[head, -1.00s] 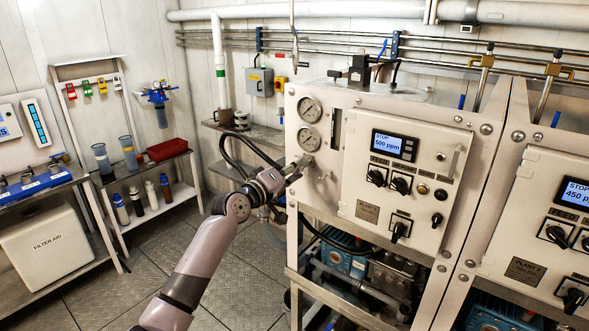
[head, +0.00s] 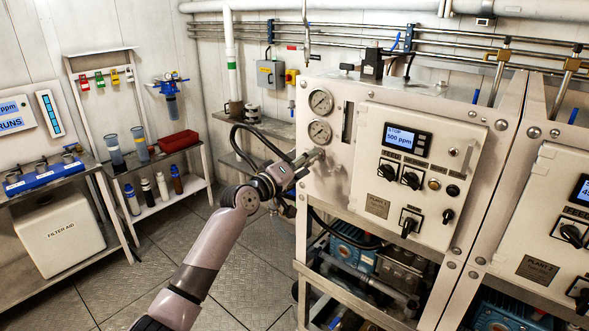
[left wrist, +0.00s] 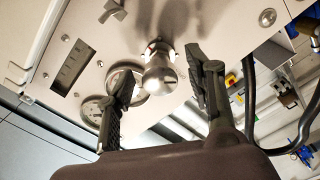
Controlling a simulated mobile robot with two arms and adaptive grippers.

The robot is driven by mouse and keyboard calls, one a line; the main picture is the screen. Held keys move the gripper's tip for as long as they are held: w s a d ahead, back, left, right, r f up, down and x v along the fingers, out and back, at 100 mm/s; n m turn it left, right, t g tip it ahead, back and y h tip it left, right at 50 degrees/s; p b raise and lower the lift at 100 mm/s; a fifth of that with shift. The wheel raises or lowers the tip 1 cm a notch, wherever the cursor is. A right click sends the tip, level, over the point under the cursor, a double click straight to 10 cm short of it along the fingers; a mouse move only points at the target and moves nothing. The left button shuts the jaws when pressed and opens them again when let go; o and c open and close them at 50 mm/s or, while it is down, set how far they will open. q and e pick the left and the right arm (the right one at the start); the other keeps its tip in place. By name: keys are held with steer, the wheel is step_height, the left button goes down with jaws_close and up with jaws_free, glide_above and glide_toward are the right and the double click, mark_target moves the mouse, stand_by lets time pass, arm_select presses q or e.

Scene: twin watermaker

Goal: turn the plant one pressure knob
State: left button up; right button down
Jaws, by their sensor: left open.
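The plant one panel (head: 365,180) is a pale cabinet front with a screen reading STOP 500 ppm. The pressure knob is a shiny metal knob (left wrist: 158,74) below two round gauges; in the head view my gripper largely covers it. My left gripper (head: 304,162) is at the panel's left side, below the gauges. In the left wrist view, the open fingers of my left gripper (left wrist: 160,68) stand on either side of the knob. A gap shows at each side, and I cannot tell how deep the knob sits between them. My right gripper is not in view.
Gauges (head: 320,101) and a narrow flow tube sit above the knob. Black selector switches (head: 411,178) are to the right. A black hose (head: 255,135) loops behind my gripper. The plant two cabinet (head: 545,210) stands at the right. Open floor lies left of my arm.

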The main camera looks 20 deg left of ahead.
arm_select(q)
steer(key=v, duration=1.1)
steer(key=shift+s, duration=0.35)
steer(key=shift+a, duration=0.1)
steer(key=s+a+f+g+y, duration=0.1)
steer(key=a+f+g+y, duration=0.1)
steer(key=f, duration=1.2)
steer(key=s+a+f+g+y, duration=0.1)
steer(key=f+g+y, duration=0.1)
steer(key=f, duration=1.3)
steer(key=s+f+m+g+b, duration=0.1)
steer(key=s+f, duration=0.3)
steer(key=f, duration=0.3)
steer(key=s+f+m+g+y, duration=0.15)
steer(key=s+f, duration=0.25)
steer(key=f, duration=0.4)
steer(key=s+f+g+b, duration=0.1)
steer(key=s+f+g, duration=0.1)
steer(key=s+f, duration=0.35)
steer(key=s+d+f+m+g, duration=0.2)
steer(key=s+f+m+g, duration=0.15)
steer(key=s+f, duration=1.4)
steer(key=s+d+f+m+g, duration=0.2)
steer(key=s+f, duration=0.2)
steer(key=s, duration=0.8)
steer(key=s+d+f+m+g, duration=0.2)
steer(key=s+f, duration=0.2)
steer(key=s, duration=0.9)
steer(key=shift+d+y+b, duration=0.25)
steer(key=shift+y+b, duration=0.1)
